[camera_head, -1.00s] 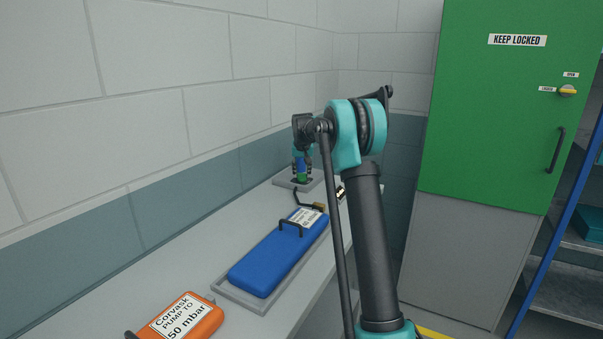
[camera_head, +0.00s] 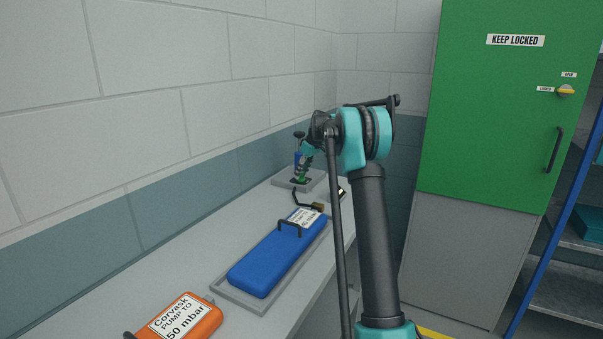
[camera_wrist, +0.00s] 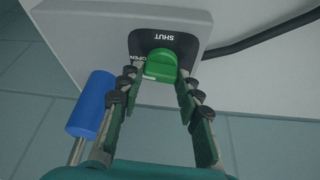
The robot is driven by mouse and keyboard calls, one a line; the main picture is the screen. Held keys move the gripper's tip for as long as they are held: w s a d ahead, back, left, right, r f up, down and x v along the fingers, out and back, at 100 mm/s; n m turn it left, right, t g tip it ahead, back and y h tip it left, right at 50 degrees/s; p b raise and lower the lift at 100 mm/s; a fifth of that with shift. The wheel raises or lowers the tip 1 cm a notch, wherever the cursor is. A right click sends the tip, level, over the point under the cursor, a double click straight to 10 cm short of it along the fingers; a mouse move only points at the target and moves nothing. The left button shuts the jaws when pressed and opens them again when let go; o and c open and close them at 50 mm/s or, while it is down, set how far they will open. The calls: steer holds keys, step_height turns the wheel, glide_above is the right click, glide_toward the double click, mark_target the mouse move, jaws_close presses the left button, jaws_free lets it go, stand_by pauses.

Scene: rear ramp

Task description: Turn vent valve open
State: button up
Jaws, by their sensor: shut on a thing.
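The vent valve is a green knob (camera_wrist: 161,64) on a black plate (camera_wrist: 187,44) in the wrist view. The plate reads SHUT, upside down in the picture, above the knob and OPEN at its left. A short white mark shows on the knob's lower left edge; which label the knob points to is unclear. My gripper (camera_wrist: 160,80) is shut on the knob, with one finger on each side. In the head view my gripper (camera_head: 303,172) is small and tilted at the far end of the bench; the knob is hard to make out there.
A blue cylinder (camera_wrist: 92,103) on a rod stands close beside my left finger. A dark hose (camera_wrist: 255,38) leaves the pale base (camera_wrist: 60,20) to the right. A blue bag (camera_head: 275,262) in a grey tray and an orange bag (camera_head: 180,320) lie nearer on the bench.

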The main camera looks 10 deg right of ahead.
steer(key=shift+n, duration=0.6)
steer(key=shift+n+g, duration=0.3)
steer(key=o, duration=1.2)
steer(key=shift+c, duration=0.2)
steer(key=v, duration=1.2)
steer(key=shift+d, duration=0.2)
